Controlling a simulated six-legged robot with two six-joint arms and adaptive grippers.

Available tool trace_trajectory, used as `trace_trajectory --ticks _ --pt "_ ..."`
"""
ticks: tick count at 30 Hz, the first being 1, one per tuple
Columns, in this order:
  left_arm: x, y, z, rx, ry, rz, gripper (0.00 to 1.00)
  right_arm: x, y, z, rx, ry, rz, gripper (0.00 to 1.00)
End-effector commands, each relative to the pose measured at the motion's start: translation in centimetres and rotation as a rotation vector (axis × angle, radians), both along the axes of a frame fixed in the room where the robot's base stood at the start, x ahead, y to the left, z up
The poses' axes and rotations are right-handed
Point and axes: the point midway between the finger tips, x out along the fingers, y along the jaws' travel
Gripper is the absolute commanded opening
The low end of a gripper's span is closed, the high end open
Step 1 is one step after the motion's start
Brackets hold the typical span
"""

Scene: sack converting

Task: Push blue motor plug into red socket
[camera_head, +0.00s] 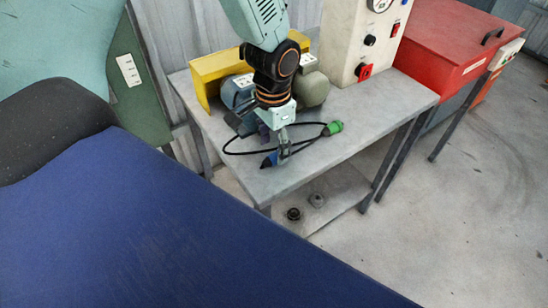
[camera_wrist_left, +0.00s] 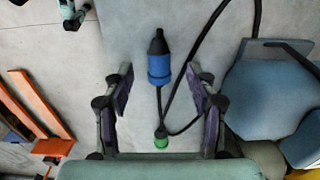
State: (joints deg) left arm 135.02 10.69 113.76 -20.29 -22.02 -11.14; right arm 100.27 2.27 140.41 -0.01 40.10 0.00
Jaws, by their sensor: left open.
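The blue motor plug (camera_head: 270,161), with a black tapered end, lies on the grey table top near its front edge. In the left wrist view the blue plug (camera_wrist_left: 159,70) sits between the spread fingers, with a gap on both sides. My left gripper (camera_head: 283,152) is open above it; it also frames the left wrist view (camera_wrist_left: 159,84). The red socket (camera_head: 364,72) is on the front of the cream control box (camera_head: 352,40) at the back of the table. My right gripper is not in view.
A black cable loops over the table beside a green plug (camera_head: 334,127). A blue-grey motor (camera_head: 238,92) stands at the yellow guard (camera_head: 206,82). A red cabinet (camera_head: 440,40) stands at the right. The table's right front part (camera_head: 385,105) is clear.

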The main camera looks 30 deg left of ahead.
Motion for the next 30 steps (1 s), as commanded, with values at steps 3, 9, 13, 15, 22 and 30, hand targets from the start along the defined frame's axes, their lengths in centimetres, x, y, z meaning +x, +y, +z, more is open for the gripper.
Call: trace_trajectory --ticks 3,9,13,15,22,30 --pt "-0.1 0.0 -2.1 0.001 0.003 0.000 0.57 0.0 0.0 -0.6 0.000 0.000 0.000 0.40" --pt "0.1 0.0 -3.3 0.001 0.001 0.000 0.57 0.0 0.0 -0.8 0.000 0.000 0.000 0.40" --pt "0.2 0.0 -3.2 0.001 0.000 0.000 0.57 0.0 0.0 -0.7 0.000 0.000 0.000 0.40" --pt "0.3 0.0 -3.2 0.001 0.000 -0.001 0.57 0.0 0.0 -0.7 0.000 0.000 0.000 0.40" --pt "0.3 0.0 -3.2 0.001 0.001 -0.001 0.38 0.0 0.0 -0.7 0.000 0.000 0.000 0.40" --pt "0.3 0.0 -3.2 0.001 0.001 -0.001 0.15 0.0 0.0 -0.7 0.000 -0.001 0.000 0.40"
